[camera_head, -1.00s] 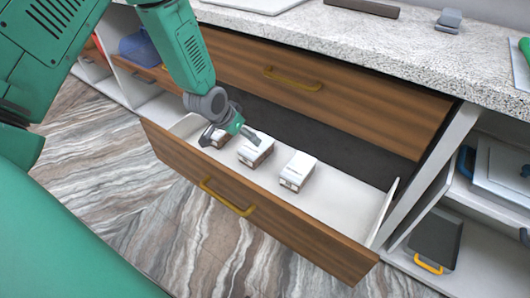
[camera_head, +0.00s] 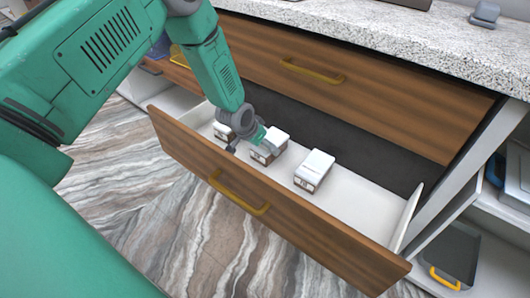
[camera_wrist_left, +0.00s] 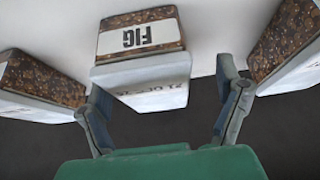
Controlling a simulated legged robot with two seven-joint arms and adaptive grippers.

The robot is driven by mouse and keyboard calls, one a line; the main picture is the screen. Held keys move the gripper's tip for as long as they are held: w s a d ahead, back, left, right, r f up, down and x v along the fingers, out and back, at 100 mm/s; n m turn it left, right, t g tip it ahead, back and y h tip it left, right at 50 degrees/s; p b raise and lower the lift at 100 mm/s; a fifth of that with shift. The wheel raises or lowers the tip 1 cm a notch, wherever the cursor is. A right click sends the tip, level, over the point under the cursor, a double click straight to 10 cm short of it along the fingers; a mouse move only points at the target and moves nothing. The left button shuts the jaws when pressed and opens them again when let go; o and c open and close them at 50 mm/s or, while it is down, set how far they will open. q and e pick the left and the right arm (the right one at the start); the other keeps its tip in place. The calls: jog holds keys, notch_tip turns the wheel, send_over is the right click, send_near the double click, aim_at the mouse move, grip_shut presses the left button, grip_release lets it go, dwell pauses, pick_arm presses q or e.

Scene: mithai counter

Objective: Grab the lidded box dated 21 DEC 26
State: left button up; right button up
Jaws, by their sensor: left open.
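Three white-lidded boxes with brown speckled sides stand in the open drawer: a left box (camera_head: 222,131), a middle box (camera_head: 270,148) and a right box (camera_head: 315,168). My left gripper (camera_head: 255,144) is open at the middle box. In the left wrist view, its fingers are spread to either side of a box (camera_wrist_left: 140,75) with a FIG label. Print on that box's lid looks like a date ending in DEC 26, but the day is hard to read. Neighbouring boxes show at the left (camera_wrist_left: 38,80) and right (camera_wrist_left: 290,40), their dates unreadable. My right gripper is out of view.
The drawer front (camera_head: 270,205) with its yellow handle stands in front of the boxes. A closed drawer (camera_head: 370,90) and the speckled countertop (camera_head: 400,40) overhang behind. The drawer's right end is bare. A dark tray (camera_head: 455,250) sits on the lower right shelf.

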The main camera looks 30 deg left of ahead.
pick_arm(q)
jog(key=shift+d+x, duration=0.2)
jog(key=shift+x, duration=0.75)
jog(key=shift+w+d+f+b, duration=0.15)
jog(key=shift+d+b, duration=0.1)
jog(key=shift+b, duration=0.1)
jog(key=shift+w+d+r, duration=0.1)
jog(key=shift+d+r, duration=0.2)
jog(key=shift+d, duration=0.25)
jog(key=shift+a+f, duration=0.15)
jog(key=shift+a, duration=0.3)
jog(key=c, duration=1.2)
jog(key=shift+a+f, duration=0.15)
jog(key=shift+a, duration=0.05)
jog(key=c, duration=0.3)
